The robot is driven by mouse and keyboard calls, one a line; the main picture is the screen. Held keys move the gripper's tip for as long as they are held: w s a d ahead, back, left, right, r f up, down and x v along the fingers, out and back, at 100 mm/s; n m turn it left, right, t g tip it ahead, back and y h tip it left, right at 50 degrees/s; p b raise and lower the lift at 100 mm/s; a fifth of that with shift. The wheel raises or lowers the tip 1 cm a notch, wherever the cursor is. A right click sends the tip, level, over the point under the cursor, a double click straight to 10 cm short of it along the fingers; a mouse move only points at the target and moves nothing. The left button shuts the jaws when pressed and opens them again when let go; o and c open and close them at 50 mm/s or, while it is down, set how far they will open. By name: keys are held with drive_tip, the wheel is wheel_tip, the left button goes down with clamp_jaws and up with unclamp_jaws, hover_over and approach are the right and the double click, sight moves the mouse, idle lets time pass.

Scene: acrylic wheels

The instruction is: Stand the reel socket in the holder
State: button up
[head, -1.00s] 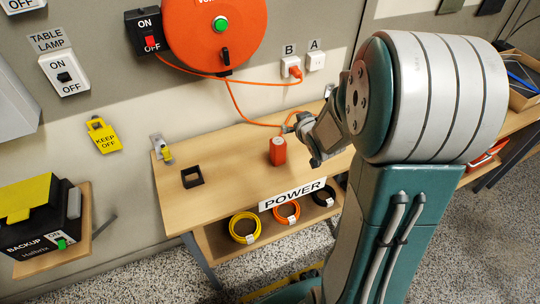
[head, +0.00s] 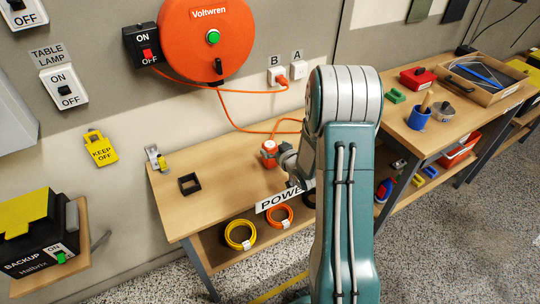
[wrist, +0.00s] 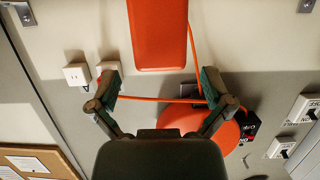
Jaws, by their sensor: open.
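The reel socket (head: 268,158) is an orange block with a pale top, standing upright on the wooden table; its orange body also fills the top centre of the wrist view (wrist: 159,32). The holder (head: 190,184) is a small black square frame, lying empty on the table to the left of the socket. My gripper (head: 279,154) is close at the socket's right side. In the wrist view my gripper (wrist: 161,84) has its fingers spread wide, with the socket ahead between their lines. I cannot tell whether a finger touches it.
Table space between socket and holder is clear. Coiled cables (head: 240,234) lie below.

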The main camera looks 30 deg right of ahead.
sight(266, 142)
drive_tip(key=x, duration=0.4)
drive_tip(key=shift+a+f, duration=0.1)
drive_tip(key=shift+a, duration=0.2)
drive_tip(key=shift+w+d+f, duration=0.1)
drive_tip(key=shift+w+d, duration=0.15)
drive_tip(key=shift+d, duration=0.35)
drive_tip(key=shift+a, duration=0.5)
drive_tip(key=c, duration=1.1)
drive_tip(key=shift+c, duration=0.2)
